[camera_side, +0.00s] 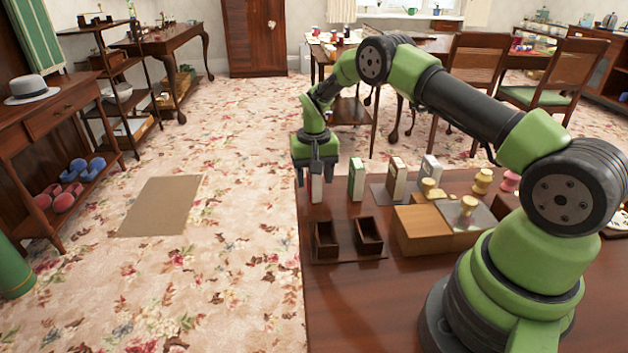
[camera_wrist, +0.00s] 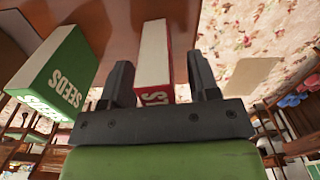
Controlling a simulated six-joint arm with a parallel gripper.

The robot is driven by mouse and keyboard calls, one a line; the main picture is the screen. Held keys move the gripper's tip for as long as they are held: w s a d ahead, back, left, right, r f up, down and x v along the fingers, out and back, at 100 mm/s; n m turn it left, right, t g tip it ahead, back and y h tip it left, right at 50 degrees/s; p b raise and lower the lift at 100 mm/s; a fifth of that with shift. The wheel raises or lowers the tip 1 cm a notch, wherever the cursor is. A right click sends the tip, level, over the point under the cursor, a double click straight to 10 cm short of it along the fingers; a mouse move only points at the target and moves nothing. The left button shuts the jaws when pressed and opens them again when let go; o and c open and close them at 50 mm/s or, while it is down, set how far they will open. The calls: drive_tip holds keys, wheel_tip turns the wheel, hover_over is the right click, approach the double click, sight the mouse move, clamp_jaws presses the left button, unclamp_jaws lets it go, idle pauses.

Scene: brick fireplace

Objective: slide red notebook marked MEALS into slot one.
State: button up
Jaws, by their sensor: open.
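A red notebook with white page edges (camera_side: 316,190) stands upright at the table's far-left edge. My gripper (camera_side: 315,178) is directly over it, pointing down. In the wrist view the red notebook (camera_wrist: 154,52) is between the open fingers of my gripper (camera_wrist: 159,62), with a gap on each side. A dark wooden holder has a left slot (camera_side: 325,240) and a right slot (camera_side: 368,236), both seemingly empty, nearer than the notebook. No slot number is readable.
A green notebook marked SEEDS (camera_wrist: 62,75) stands beside the red one; it also shows in the side view (camera_side: 356,180). More upright notebooks (camera_side: 396,178), a wooden box (camera_side: 424,232) and yellow knobbed pieces (camera_side: 467,206) are to the right. The table's left edge is close.

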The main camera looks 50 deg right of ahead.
drive_tip(key=c, duration=1)
drive_tip(key=shift+r, duration=0.1)
